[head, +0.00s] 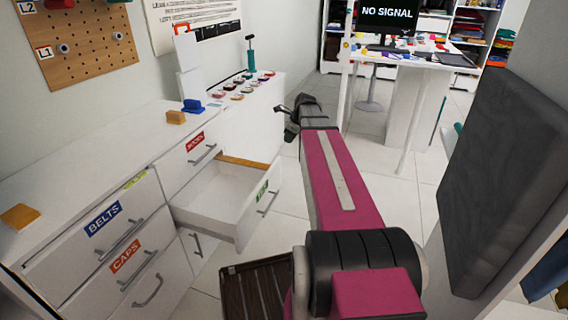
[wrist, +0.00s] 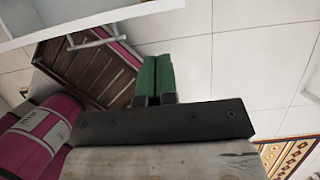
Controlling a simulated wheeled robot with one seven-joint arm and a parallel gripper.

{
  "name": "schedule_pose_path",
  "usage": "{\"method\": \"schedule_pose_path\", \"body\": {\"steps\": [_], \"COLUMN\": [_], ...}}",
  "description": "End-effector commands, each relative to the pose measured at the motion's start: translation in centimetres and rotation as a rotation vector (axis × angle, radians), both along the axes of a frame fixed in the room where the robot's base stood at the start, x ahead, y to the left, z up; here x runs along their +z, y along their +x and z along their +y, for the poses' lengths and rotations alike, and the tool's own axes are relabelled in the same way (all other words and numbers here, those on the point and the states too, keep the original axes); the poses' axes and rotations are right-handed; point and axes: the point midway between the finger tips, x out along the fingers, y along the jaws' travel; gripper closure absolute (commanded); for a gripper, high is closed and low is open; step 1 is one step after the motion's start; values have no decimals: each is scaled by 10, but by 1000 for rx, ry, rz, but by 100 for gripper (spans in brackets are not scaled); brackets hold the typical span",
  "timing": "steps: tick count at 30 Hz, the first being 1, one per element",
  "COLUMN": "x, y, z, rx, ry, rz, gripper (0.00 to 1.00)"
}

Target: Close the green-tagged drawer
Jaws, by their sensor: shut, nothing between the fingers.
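The green-tagged drawer (head: 213,196) is pulled out from the white dresser, below the red-tagged drawer. Its green tag (head: 262,190) is on its front panel, beside a metal handle (head: 267,203). My gripper (head: 288,129) is in the air beyond the drawer's right side, apart from its front. In the wrist view, its green fingers (wrist: 154,80) are together and empty. A white edge of what looks like the drawer front (wrist: 100,19) crosses the upper left there, with a handle (wrist: 92,41) below it.
The white dresser (head: 95,190) has other shut drawers labelled BELTS (head: 103,218) and CAPS (head: 126,260). A brown slatted crate (head: 258,290) is on the floor below the open drawer. A dark grey padded panel (head: 505,180) stands at right.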

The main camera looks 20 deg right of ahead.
Motion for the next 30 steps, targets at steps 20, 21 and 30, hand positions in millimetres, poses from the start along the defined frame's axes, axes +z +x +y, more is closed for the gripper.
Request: {"method": "schedule_pose_path", "body": {"steps": [20,21,30], "x": [-70,-77,-117], "y": [-5,-3,11], "z": [-21,-19,-1], "rx": [0,0,0], "ry": [4,4,3], "rz": [0,0,-2], "gripper": [100,100,100]}}
